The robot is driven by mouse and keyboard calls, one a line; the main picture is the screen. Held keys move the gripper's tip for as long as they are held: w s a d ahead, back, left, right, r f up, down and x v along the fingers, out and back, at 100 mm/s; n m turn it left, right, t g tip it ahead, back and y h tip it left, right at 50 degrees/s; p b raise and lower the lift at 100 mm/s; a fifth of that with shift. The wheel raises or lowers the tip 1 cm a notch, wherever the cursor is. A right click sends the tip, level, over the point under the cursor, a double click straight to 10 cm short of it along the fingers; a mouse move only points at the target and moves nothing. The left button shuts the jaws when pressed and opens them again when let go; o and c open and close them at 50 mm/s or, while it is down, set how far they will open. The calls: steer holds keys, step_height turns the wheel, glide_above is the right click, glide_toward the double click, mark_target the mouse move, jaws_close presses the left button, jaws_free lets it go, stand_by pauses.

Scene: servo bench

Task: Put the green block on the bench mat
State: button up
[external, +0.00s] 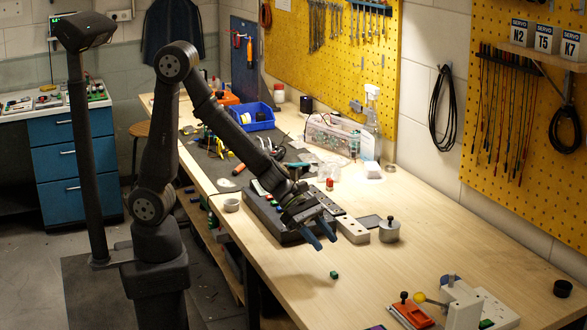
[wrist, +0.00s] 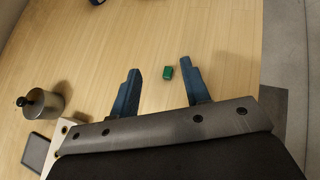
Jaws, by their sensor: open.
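A small green block (external: 334,275) lies on the bare wooden bench top near its front edge. In the wrist view the green block (wrist: 168,72) appears between and just beyond my fingertips, nearer the right finger. My gripper (external: 321,238) is open and empty, pointing down above the bench, a little behind the block in the external view. Its two blue fingers also show in the wrist view, with the gap between them (wrist: 160,70) clear. A dark grey mat (external: 222,172) covers the far part of the bench, with tools and small parts on it.
A metal pot with a black knob (external: 389,231) stands right of my gripper; it also shows in the wrist view (wrist: 40,104). White socketed blocks (external: 352,230) are beside it. A red-and-white device (external: 412,312) sits at the front right. The wood around the green block is clear.

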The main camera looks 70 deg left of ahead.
mark_target(333, 272)
steer(key=shift+f, duration=1.75)
steer(key=f, duration=0.1)
steer(key=d+f, duration=0.1)
steer(key=f, duration=0.1)
steer(key=shift+w+d+f, duration=0.2)
steer(key=shift+w+f, duration=0.1)
steer(key=shift+w+d+f, duration=0.2)
steer(key=shift+d+f, duration=0.1)
steer(key=shift+d, duration=0.15)
jaws_close()
